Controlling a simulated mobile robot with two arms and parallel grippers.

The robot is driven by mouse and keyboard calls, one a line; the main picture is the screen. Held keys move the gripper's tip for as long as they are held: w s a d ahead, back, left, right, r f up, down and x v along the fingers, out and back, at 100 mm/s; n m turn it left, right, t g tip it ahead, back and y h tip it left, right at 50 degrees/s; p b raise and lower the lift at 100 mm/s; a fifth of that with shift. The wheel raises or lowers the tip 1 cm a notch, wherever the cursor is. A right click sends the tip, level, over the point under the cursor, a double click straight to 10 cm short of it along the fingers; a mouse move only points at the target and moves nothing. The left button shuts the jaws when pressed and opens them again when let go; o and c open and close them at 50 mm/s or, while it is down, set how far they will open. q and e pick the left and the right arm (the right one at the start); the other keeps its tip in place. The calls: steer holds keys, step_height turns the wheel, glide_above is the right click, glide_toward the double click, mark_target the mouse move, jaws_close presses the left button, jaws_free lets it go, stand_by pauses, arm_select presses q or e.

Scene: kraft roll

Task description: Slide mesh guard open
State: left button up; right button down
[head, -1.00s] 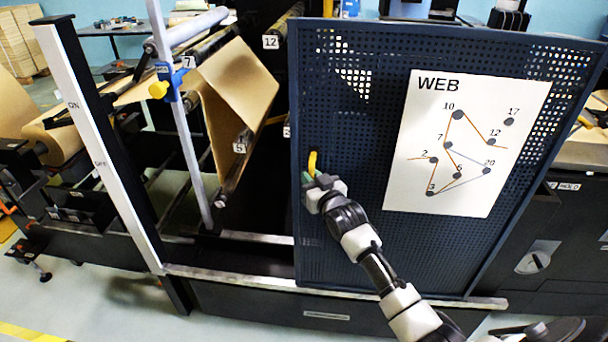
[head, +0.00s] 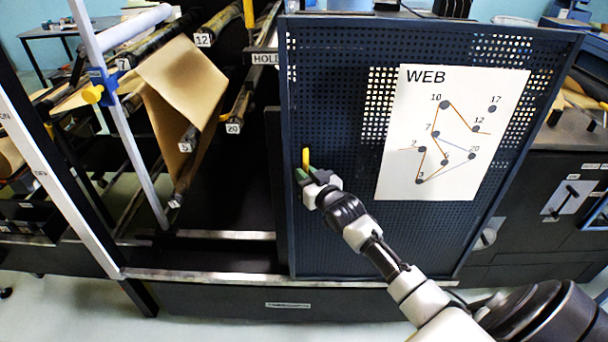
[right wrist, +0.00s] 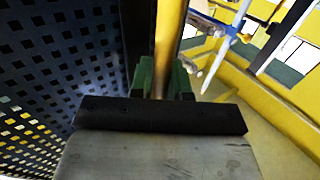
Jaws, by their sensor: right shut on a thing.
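The mesh guard (head: 335,225) is a dark blue perforated panel standing on a metal rail (head: 200,275) in the head view. A yellow handle (head: 306,158) is fixed near its left edge. My right gripper (head: 303,176) is shut on the handle, its green fingertips around the lower part. In the right wrist view the handle (right wrist: 168,40) rises between the green fingers (right wrist: 160,78), with the mesh (right wrist: 60,70) to its left. The gripper body hides the handle's lower end. My left gripper is not in view.
A white WEB diagram (head: 452,132) is fixed on the guard. Left of the guard is an open bay with numbered rollers and brown kraft web (head: 185,85). A white post (head: 55,170) stands at the left. Dark cabinets (head: 555,200) stand right of the guard.

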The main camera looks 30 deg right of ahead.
steer(key=c, duration=1.1)
jaws_free()
steer(key=shift+s, duration=0.1)
steer(key=s+b, duration=0.2)
steer(key=s, duration=0.8)
steer(key=shift+s, duration=0.35)
steer(key=shift+f, duration=0.15)
